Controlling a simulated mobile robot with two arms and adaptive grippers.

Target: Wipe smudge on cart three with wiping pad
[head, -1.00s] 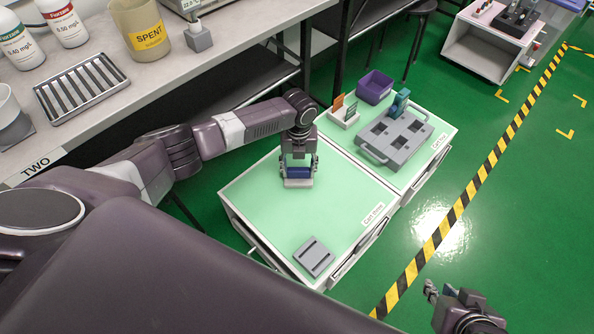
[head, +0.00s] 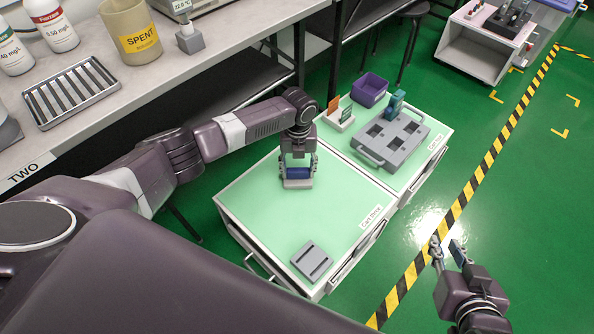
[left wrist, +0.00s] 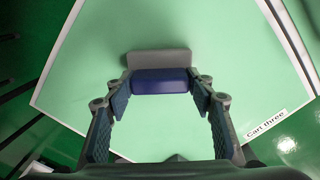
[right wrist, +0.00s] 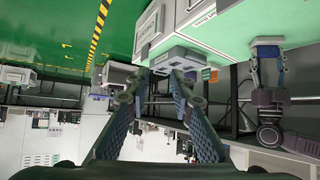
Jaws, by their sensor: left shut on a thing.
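Cart three (head: 332,206) has a light green top with white sides, and its label shows in the left wrist view (left wrist: 265,124). My left gripper (head: 298,168) points down over the far part of this top, shut on the wiping pad's blue handle (head: 298,173). The pad's grey base (left wrist: 159,58) shows in the left wrist view beyond the blue handle; it appears to rest on the cart top. I see no smudge on the visible surface; the area under the pad is hidden. My right gripper (head: 447,250) is open and empty over the floor at the right.
A grey slotted block (head: 312,260) lies on cart three's near corner. The adjoining cart (head: 416,166) carries a grey handled tray (head: 380,150), a purple bin (head: 370,88) and a small card holder. A bench (head: 110,120) runs along the left. The striped floor at right is open.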

